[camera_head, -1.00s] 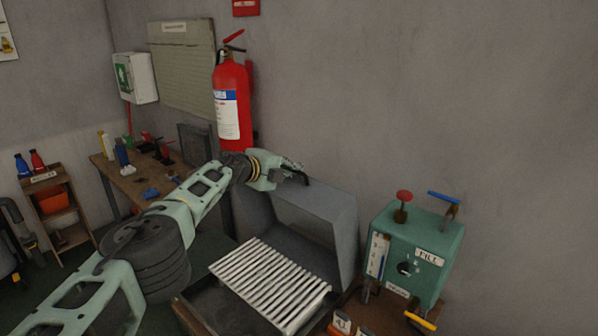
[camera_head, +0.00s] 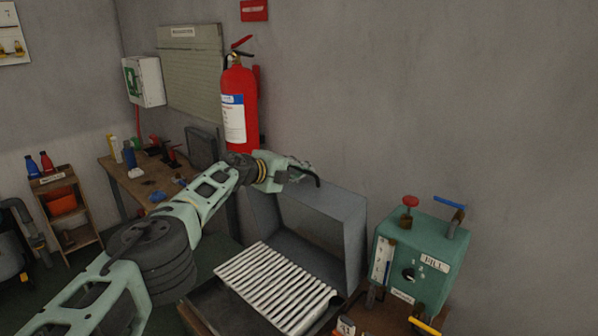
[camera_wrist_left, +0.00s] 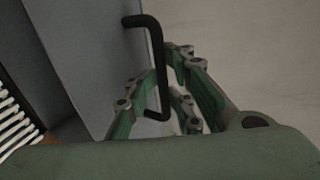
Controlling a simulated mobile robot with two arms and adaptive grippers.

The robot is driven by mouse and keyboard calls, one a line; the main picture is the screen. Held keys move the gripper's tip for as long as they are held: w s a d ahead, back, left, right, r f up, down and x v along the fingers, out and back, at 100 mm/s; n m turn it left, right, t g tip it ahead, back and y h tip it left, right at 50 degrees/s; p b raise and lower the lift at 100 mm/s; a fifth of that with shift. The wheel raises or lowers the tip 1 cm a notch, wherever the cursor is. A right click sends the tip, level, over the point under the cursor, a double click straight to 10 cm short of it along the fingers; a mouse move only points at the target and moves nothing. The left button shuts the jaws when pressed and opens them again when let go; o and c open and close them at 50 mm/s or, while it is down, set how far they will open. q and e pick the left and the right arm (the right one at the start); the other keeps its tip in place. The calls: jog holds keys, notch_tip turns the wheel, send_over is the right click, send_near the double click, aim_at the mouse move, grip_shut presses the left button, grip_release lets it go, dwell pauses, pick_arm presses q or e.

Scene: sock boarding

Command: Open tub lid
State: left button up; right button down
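The grey tub lid (camera_head: 343,208) stands raised at the back of the tub, its hollow side facing forward. Below it, the open tub (camera_head: 207,300) shows white slats (camera_head: 275,285) across it. My left gripper (camera_head: 298,168) is at the lid's top edge, beside its black handle (camera_head: 312,178). In the left wrist view the bent handle (camera_wrist_left: 153,55) stands out from the lid's outer face (camera_wrist_left: 85,50) and runs among my left gripper's (camera_wrist_left: 165,75) green fingers. The fingers look spread, not closed on the handle. My right gripper is not in view.
A green fill box (camera_head: 418,258) with red, blue and yellow handles stands right of the tub. A red fire extinguisher (camera_head: 239,108) hangs on the wall behind my left arm. A workbench (camera_head: 140,188) with bottles and tools is at the left.

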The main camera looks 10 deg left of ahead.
pick_arm(q)
jog(key=shift+a, duration=0.25)
jog(key=shift+s, duration=0.15)
jog(key=shift+v, duration=0.8)
jog(key=s+a, duration=0.6)
jog(key=s, duration=0.3)
jog(key=shift+a, duration=0.2)
jog(key=shift+f, duration=0.1)
